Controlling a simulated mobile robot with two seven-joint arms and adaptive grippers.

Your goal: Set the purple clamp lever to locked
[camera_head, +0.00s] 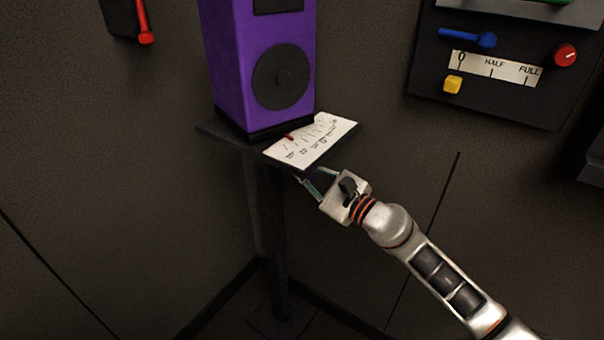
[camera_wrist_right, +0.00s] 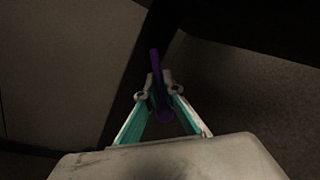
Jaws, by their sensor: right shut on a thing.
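The purple clamp lever (camera_wrist_right: 155,65) shows as a thin dark purple bar in the right wrist view, running between my fingers. My right gripper (camera_wrist_right: 155,88) is shut on it, with a fingertip on each side. In the head view my right gripper (camera_head: 304,180) reaches in from the lower right, under the front edge of the white scale plate (camera_head: 325,145). The lever is hidden there by the plate and stand. The plate has marks too small to read and a small red pointer (camera_head: 289,137). My left gripper is not in view.
A purple cabinet (camera_head: 235,70) with a dark disc stands on a dark shelf (camera_head: 215,130) on a post (camera_head: 270,220). A wall panel (camera_head: 430,70) at upper right has blue, yellow and red controls. A red handle (camera_head: 145,25) is at upper left.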

